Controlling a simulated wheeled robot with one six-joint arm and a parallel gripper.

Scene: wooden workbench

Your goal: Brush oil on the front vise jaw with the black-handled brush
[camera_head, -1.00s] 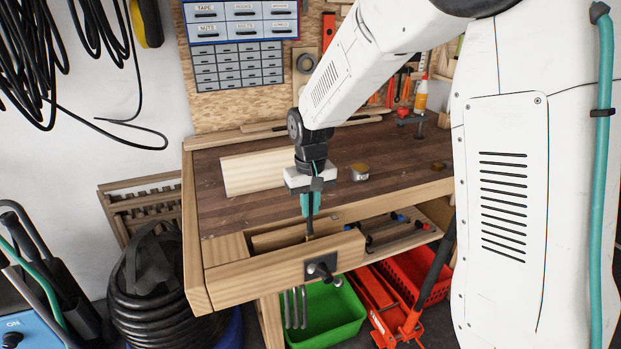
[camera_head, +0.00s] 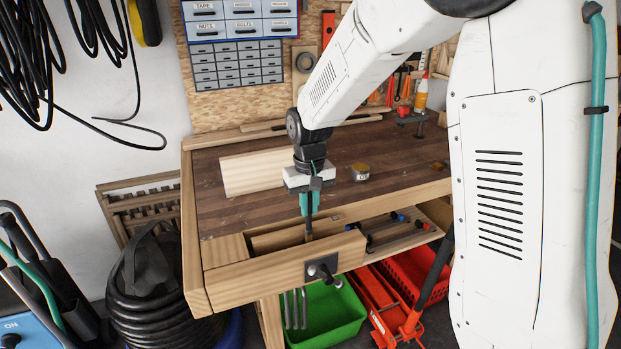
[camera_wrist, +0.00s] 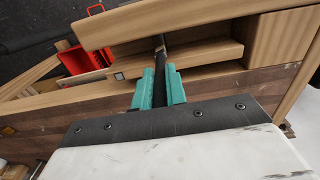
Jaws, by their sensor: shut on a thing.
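My gripper (camera_head: 309,212) has teal fingers shut on the black-handled brush (camera_head: 309,227), above the vise at the bench's front. The brush points down, its brownish tip near the inner edge of the wooden front vise jaw (camera_head: 255,271). In the wrist view the brush (camera_wrist: 160,62) runs from between the gripper's fingers (camera_wrist: 158,84) toward the front jaw (camera_wrist: 140,22), which crosses the top. Whether the bristles touch the jaw I cannot tell. Any oil on the jaw is too small to make out.
A small round tin (camera_head: 360,172) and a pale board (camera_head: 250,173) are on the bench top (camera_head: 410,160). A black vise handle (camera_head: 322,270) sticks out in front. Green (camera_head: 330,312) and red (camera_head: 415,273) bins stand below. The bench top right of the tin is mostly clear.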

